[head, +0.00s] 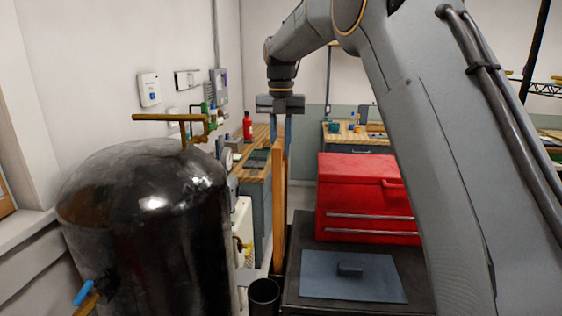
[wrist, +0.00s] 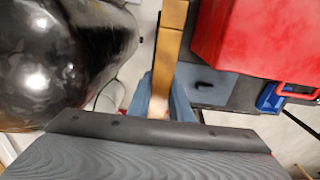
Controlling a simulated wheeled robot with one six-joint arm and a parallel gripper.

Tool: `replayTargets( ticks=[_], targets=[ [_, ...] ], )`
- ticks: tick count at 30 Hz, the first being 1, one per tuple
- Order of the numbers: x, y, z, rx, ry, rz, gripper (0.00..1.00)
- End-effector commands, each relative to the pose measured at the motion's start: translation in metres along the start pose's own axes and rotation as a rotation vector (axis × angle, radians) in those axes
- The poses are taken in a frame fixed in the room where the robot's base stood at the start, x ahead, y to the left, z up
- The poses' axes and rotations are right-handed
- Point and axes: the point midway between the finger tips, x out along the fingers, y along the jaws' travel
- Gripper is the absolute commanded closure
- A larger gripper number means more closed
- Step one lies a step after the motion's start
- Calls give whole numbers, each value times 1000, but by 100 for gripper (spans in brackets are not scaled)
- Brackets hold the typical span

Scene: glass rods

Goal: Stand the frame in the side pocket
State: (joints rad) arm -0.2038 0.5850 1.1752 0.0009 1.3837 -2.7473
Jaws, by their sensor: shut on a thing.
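The wooden frame (head: 279,205) is orange-brown and seen nearly edge-on in the head view, hanging upright below my gripper (head: 280,135). My gripper is shut on its upper end. In the wrist view the frame (wrist: 171,45) runs from between the blue-grey fingers (wrist: 160,95) to the top edge. Its lower end is beside the left edge of the dark cart (head: 300,255). I cannot make out the side pocket clearly, nor whether the frame's lower end is inside it.
A red toolbox (head: 365,190) and a flat blue-grey plate with a block (head: 350,282) are on the cart. A black cup (head: 264,295) is at its left side. A large black tank (head: 150,230) with a brass pipe stands close on the left.

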Motion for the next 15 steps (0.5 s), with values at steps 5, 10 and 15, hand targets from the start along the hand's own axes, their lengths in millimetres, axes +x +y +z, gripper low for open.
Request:
replayTargets(
  ticks=[5, 10, 15],
  targets=[
    [16, -1, 0, 1, 0, 0, 100],
    [34, -2, 0, 2, 2, -1, 100],
    [52, -2, 0, 2, 1, 0, 100]
  ],
)
